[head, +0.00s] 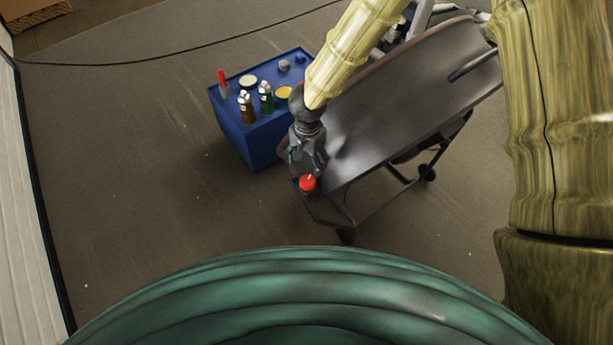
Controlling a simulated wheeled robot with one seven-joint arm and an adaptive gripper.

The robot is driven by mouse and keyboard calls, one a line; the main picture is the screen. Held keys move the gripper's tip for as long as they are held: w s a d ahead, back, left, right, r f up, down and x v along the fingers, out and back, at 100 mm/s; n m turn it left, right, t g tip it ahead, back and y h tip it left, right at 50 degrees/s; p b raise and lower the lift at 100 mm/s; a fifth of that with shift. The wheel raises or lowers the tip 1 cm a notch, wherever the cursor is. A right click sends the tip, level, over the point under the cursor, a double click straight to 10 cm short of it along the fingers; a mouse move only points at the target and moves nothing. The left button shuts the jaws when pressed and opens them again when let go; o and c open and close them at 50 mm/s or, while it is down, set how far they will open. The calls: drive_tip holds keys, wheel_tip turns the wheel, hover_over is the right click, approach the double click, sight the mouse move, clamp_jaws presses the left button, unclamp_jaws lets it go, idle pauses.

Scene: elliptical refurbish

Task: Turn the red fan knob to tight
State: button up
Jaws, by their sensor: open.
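The red fan knob (308,183) shows at the near left end of a dark grey, board-like elliptical machine part (410,100). It is small in the head view, and its turn position cannot be read. My gripper (306,170) comes down over that end of the board, just behind the knob in the picture. It is open. Its dark fingers are close to the knob, but I cannot tell whether they touch it. My arm hides part of the board's far left edge.
A blue box (243,140) stands left of the board with bottles, cans and a red-handled tool (223,82) on top. A black cable (150,56) crosses the floor behind. Wheeled legs (427,173) stand under the board. The floor at left is clear.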

sight(308, 180)
drive_tip(key=shift+f, duration=4.8)
drive_tip(key=shift+c, duration=0.4)
drive_tip(key=c, duration=0.9)
